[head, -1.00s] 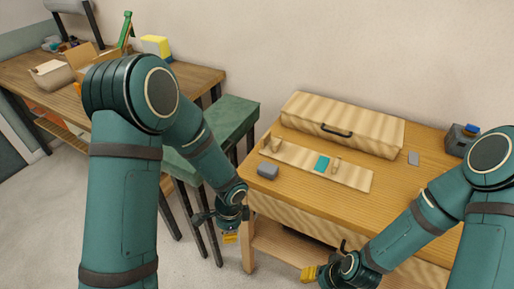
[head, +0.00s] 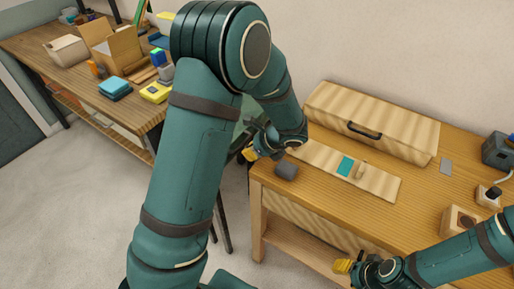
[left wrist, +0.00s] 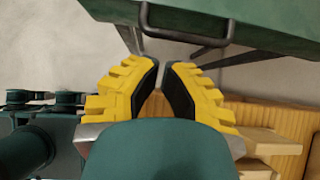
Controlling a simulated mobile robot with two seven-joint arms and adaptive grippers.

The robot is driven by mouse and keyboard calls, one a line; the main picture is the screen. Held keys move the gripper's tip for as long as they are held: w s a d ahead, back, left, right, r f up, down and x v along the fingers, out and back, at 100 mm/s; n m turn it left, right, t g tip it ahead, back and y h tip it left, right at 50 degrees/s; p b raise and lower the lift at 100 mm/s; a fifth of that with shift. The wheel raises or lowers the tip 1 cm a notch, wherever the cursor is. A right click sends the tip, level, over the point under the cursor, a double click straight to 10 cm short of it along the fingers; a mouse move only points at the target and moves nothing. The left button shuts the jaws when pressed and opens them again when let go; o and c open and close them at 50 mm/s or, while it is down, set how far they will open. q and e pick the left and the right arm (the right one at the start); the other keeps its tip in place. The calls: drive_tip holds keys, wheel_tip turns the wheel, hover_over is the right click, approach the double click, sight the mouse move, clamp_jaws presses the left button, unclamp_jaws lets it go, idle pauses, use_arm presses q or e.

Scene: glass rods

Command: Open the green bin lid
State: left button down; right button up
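The green bin (left wrist: 260,20) fills the top of the left wrist view, with a dark bar handle (left wrist: 185,35) on its near edge. In the head view it is almost wholly hidden behind my left arm. I cannot make out the lid's seam; no raised lid shows. My left gripper (left wrist: 161,68) points at the handle, its yellow fingers slightly parted with a narrow empty gap, apart from the handle in the picture. In the head view the left gripper (head: 250,153) is beside the wooden table's left corner. My right gripper (head: 345,267) is low before the table; its opening is unclear.
The wooden table (head: 415,215) holds a long wooden box (head: 370,120), a striped board (head: 385,185) and a grey block (head: 286,171) near my left gripper. A cluttered workbench (head: 130,110) stands at the left. Floor (head: 90,200) is clear at the lower left.

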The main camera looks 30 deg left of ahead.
use_arm(q)
drive_tip(key=b+x, duration=0.1)
drive_tip(key=x, duration=0.5)
use_arm(e)
drive_tip(key=shift+w+f, duration=0.2)
drive_tip(key=shift+f, duration=0.55)
use_arm(q)
drive_tip(key=shift+d+r, duration=0.1)
drive_tip(key=shift+r, duration=0.05)
use_arm(e)
drive_tip(key=shift+r, duration=0.1)
